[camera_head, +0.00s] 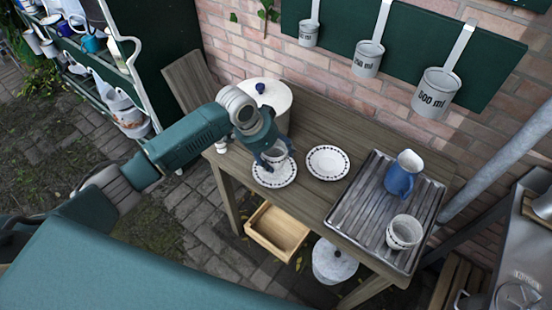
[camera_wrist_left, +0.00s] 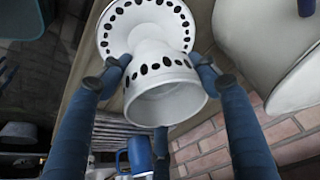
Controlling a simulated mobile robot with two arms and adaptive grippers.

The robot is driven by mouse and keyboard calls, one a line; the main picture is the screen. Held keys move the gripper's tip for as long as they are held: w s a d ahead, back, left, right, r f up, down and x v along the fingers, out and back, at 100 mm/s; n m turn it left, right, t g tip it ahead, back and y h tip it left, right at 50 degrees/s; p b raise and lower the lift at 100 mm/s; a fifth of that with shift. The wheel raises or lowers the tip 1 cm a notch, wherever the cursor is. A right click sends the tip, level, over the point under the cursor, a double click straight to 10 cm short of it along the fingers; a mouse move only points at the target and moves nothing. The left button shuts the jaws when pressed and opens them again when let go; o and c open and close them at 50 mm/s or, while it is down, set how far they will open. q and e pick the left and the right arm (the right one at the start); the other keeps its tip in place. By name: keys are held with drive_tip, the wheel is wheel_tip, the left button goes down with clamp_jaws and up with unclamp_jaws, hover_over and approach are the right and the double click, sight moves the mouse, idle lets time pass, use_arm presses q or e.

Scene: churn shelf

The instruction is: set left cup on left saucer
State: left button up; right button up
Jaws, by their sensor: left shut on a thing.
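The left cup (camera_head: 276,153), white with a dark dotted band, is held over the left saucer (camera_head: 274,180) on the wooden table. My left gripper (camera_head: 273,158) is shut on it. In the left wrist view the cup (camera_wrist_left: 160,90) sits between the two blue fingers (camera_wrist_left: 159,64), its open mouth toward the camera. The dotted saucer (camera_wrist_left: 112,38) is right behind its base. The cup's foot is hidden, so I cannot tell whether it touches the saucer. My right gripper is not in view.
An empty second saucer (camera_head: 328,162) lies to the right. A ridged tray (camera_head: 362,210) holds a blue jug (camera_head: 400,181) and another dotted cup (camera_head: 404,233). A large white canister (camera_head: 271,96) stands close behind the gripper. Measuring cups (camera_head: 367,59) hang on the wall.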

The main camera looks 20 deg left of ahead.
use_arm(q)
drive_tip(key=shift+f, duration=1.5)
drive_tip(key=shift+f, duration=0.15)
drive_tip(key=o, duration=1.3)
drive_tip(key=shift+c, duration=0.2)
drive_tip(key=shift+r, duration=0.25)
drive_tip(key=b+v, duration=0.1)
drive_tip(key=v, duration=1.1)
drive_tip(key=shift+d, duration=0.1)
